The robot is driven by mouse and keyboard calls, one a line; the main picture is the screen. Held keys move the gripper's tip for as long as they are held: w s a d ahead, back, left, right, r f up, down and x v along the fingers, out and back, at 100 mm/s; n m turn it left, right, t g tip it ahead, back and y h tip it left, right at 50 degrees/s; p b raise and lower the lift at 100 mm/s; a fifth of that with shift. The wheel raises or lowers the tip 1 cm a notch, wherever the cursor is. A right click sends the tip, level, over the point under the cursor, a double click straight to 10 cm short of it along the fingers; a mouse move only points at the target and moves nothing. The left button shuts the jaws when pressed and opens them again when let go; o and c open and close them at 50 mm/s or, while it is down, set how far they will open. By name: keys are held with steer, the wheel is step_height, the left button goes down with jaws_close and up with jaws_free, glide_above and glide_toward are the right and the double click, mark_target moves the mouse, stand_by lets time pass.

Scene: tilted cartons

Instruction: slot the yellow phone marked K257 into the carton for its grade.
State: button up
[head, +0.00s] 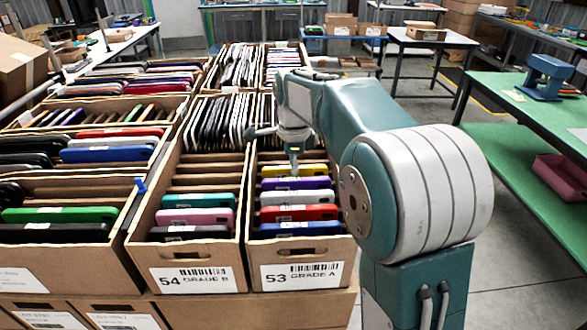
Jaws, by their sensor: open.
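A yellow phone (314,170) stands in a slot of the front right carton (265,253), labelled 53 GRADE A. It is behind a purple phone, a white one, a red one and a blue one. Any mark on it is too small to read. My gripper (294,169) is open and points down right at the yellow phone; I cannot tell whether it touches it. My arm comes in from the right and hides part of this carton. The carton to its left (198,257) is labelled 54 GRADE B and holds teal, pink and dark phones at the front.
More cartons of phones stand at the left and behind, including one with a green phone (60,214). Empty slots (205,180) lie behind the teal phone in carton 54. A green workbench (520,105) stands at the right, with open floor before it.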

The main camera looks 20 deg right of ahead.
step_height(320, 180, up, 12)
stand_by(0.5)
step_height(320, 180, up, 7)
stand_by(0.8)
